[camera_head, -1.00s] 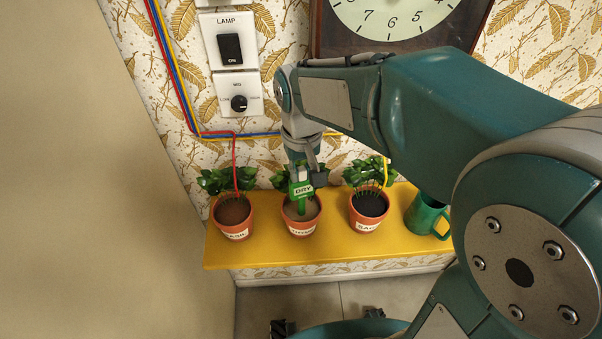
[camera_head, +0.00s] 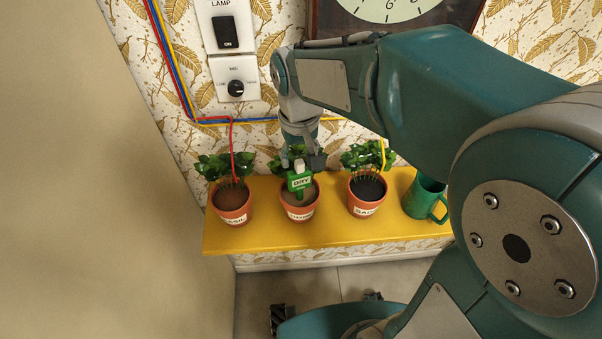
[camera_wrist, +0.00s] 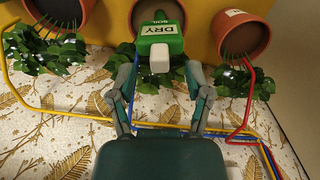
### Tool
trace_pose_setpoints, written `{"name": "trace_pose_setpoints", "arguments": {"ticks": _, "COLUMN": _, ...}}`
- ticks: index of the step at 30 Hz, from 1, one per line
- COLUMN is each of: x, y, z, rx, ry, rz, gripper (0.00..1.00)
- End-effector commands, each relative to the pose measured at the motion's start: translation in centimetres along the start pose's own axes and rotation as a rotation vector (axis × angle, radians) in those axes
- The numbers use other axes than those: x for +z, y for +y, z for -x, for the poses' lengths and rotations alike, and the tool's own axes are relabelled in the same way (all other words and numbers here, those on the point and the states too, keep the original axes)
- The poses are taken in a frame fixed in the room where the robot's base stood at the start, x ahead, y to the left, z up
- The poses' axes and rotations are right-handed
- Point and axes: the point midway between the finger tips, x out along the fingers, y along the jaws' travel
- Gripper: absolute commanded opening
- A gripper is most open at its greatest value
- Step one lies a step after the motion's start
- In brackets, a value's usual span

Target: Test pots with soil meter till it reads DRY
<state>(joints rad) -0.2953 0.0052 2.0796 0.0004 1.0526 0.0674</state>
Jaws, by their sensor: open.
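The green soil meter (camera_head: 300,182) stands in the soil of the middle terracotta pot (camera_head: 300,213), and its label reads DRY. In the wrist view the meter (camera_wrist: 160,38) shows its white top knob and the DRY label. My gripper (camera_wrist: 161,80) is open, with one finger on each side and a gap to the meter's head. In the head view my gripper (camera_head: 303,161) is just behind and above the meter. The BASIL pot (camera_head: 233,216) is on the left with reddish-brown soil. The pot on the right (camera_head: 367,207), probably labelled SAGE, has dark soil.
The pots stand on a yellow shelf (camera_head: 270,238) against the wall. A green mug (camera_head: 425,197) is at the right. A red wire (camera_head: 232,140) runs to the basil pot and a yellow wire to the right pot. A LAMP switch (camera_head: 226,33) and a knob (camera_head: 236,88) are above.

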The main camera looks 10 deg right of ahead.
Motion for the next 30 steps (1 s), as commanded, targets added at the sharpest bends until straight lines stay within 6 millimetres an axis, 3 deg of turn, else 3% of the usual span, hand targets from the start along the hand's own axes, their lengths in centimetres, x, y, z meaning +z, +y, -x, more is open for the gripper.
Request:
{"name": "trace_pose_setpoints", "arguments": {"ticks": 7, "x": -0.1, "y": 0.0, "z": 0.9, "rx": 0.0, "ry": 0.002, "rz": 0.0, "gripper": 0.64}}
{"name": "trace_pose_setpoints", "arguments": {"ticks": 21, "x": -0.2, "y": -0.1, "z": 9.9, "rx": 0.001, "ry": 0.002, "rz": 0.0, "gripper": 0.64}}
{"name": "trace_pose_setpoints", "arguments": {"ticks": 30, "x": -0.1, "y": -0.1, "z": 11.9, "rx": 0.001, "ry": -0.001, "rz": 0.0, "gripper": 0.64}}
